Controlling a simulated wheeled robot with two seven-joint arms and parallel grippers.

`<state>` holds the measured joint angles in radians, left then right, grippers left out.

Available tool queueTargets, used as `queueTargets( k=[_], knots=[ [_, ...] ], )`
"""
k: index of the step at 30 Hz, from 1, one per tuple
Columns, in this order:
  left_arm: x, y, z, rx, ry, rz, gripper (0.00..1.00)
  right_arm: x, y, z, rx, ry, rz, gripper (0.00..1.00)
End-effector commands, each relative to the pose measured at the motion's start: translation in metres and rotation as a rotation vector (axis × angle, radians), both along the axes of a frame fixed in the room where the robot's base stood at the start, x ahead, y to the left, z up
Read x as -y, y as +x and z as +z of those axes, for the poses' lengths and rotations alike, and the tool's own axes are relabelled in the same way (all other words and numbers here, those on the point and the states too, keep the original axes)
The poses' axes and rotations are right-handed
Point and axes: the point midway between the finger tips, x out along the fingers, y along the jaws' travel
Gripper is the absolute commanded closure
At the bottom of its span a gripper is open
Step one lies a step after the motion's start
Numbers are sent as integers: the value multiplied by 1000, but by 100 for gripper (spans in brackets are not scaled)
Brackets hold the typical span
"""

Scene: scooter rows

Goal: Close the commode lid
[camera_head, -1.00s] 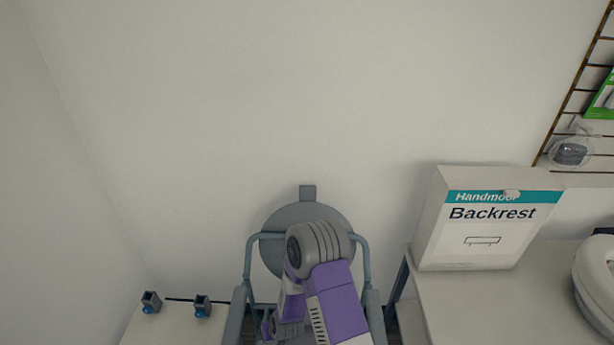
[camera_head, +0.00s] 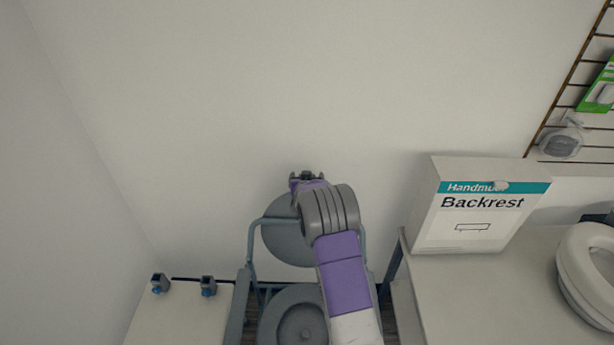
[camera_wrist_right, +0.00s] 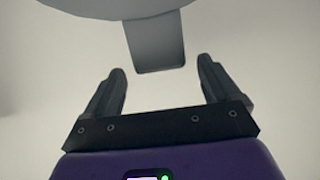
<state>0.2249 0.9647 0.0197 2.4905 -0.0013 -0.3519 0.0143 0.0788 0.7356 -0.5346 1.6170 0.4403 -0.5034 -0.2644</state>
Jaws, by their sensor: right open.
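The grey round commode lid (camera_head: 283,243) stands raised against the backrest frame of the blue-grey commode (camera_head: 251,262). Its tab shows in the right wrist view (camera_wrist_right: 155,45), pointing toward my gripper. My right gripper (camera_head: 306,175) is at the lid's top edge and hides the tab in the head view. In the right wrist view its fingers (camera_wrist_right: 162,72) are open, one on each side of the tab's end, with gaps on both sides. The right part of the lid is hidden behind my right arm. My left gripper is not in view.
The round commode opening with a grey pan (camera_head: 302,323) lies below the lid. A Backrest box (camera_head: 478,215) and a white raised ring seat (camera_head: 580,262) stand on a white counter at right. Two small blue-grey items (camera_head: 160,283) sit on a white surface at left. The wall is close behind.

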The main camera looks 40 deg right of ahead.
Motion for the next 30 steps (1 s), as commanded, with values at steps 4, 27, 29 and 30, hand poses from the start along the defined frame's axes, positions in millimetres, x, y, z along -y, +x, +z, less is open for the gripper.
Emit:
queueTargets(
  k=[4,27,29,30],
  knots=[
    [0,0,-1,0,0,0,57,10,12,-7,0,0,-1,11],
    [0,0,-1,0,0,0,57,17,20,-11,-1,2,1,52],
    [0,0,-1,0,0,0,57,17,20,-11,-1,2,1,61],
    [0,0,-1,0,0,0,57,17,20,-11,-1,2,1,67]
  ],
)
